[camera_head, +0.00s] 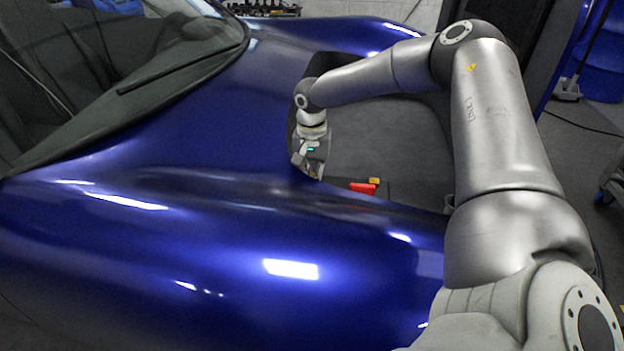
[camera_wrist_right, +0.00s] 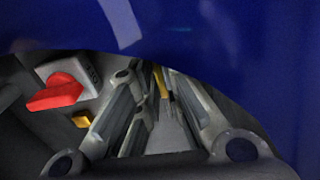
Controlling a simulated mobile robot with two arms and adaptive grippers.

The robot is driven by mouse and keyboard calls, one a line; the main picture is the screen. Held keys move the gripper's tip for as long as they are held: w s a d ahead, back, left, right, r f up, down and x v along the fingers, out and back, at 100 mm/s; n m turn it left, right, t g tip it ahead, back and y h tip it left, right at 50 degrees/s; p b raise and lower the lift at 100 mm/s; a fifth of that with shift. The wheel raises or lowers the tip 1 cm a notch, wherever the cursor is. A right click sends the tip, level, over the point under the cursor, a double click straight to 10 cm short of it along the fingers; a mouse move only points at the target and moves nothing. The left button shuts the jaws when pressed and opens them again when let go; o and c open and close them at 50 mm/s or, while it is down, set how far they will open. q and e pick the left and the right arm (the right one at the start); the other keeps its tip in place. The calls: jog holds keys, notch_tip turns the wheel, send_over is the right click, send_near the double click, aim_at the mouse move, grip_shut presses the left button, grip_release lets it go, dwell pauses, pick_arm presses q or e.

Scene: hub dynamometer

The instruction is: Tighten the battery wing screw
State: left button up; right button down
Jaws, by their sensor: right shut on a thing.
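My right arm reaches into the open front compartment of the blue car. In the head view, my right gripper (camera_head: 316,172) points down at the compartment's left edge, its tips partly hidden by the bodywork. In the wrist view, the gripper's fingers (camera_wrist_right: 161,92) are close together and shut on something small. A narrow yellow piece (camera_wrist_right: 161,82) shows between them, seemingly the battery wing screw; its shape is mostly hidden. A red part (camera_head: 363,188) lies to the gripper's right; in the wrist view the red part (camera_wrist_right: 56,92) sits by a pale block. My left gripper is not in view.
The blue bodywork (camera_head: 210,225) borders the compartment and covers the top of the wrist view. A small yellow block (camera_head: 375,181) is beside the red part. The dark compartment lining (camera_head: 390,140) has bare room to the right of the gripper. The windscreen (camera_head: 110,70) is at upper left.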

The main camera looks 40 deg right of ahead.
jog(key=c, duration=1.6)
grip_release()
jog(key=shift+r, duration=0.1)
notch_tip(320, 180, up, 12)
